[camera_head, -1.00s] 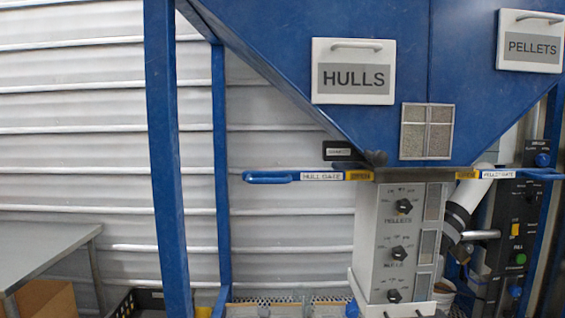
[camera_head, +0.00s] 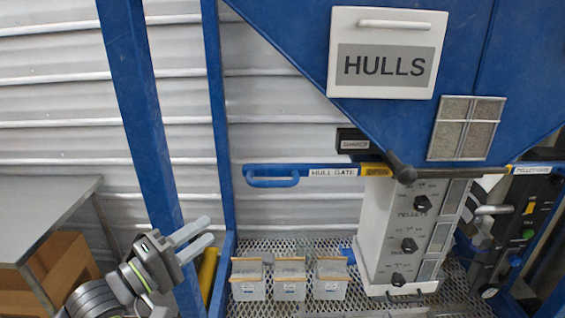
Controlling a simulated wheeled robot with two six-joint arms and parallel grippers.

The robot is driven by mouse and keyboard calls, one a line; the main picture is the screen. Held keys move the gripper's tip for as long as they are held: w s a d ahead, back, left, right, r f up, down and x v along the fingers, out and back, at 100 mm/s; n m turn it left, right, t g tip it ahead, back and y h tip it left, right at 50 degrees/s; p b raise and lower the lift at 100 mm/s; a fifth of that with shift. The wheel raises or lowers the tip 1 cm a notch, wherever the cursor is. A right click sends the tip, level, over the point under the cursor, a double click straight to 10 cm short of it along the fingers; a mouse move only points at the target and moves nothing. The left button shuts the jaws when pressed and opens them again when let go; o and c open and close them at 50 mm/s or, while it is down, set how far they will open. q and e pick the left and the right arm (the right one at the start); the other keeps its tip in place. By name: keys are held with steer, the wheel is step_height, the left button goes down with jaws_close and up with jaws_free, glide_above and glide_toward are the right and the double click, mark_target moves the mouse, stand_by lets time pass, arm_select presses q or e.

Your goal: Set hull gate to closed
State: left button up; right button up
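The hull gate handle (camera_head: 272,180) is a blue bar with a looped grip at its left end. It sticks out to the left from under the blue hopper (camera_head: 290,25) and carries a white HULL GATE label (camera_head: 333,172). A yellow tag (camera_head: 376,170) sits at its inner end; its word is too small to read surely. My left gripper (camera_head: 204,231) is at the lower left, below and left of the handle grip and apart from it. Its two fingers are spread with nothing between them. My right gripper is not in view.
A blue post (camera_head: 140,110) stands left of the handle, close to my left arm. Below are three small bins (camera_head: 289,280) on a mesh shelf and a white control box with knobs (camera_head: 405,235). A grey table (camera_head: 40,205) is at the left.

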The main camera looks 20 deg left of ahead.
arm_select(q)
steer(key=d+r, duration=0.1)
steer(key=r, duration=0.1)
steer(key=h+b, duration=0.1)
steer(key=b, duration=0.4)
glide_toward(272, 181)
steer(key=b+x, duration=0.2)
steer(key=x, duration=0.1)
steer(key=b+x, duration=0.2)
steer(key=x, duration=0.1)
steer(key=f+b+x, duration=0.1)
steer(key=b+x, duration=0.1)
steer(key=x, duration=0.2)
steer(key=shift+b, duration=0.3)
steer(key=shift+r, duration=0.1)
steer(key=shift+a, duration=0.1)
jaws_close()
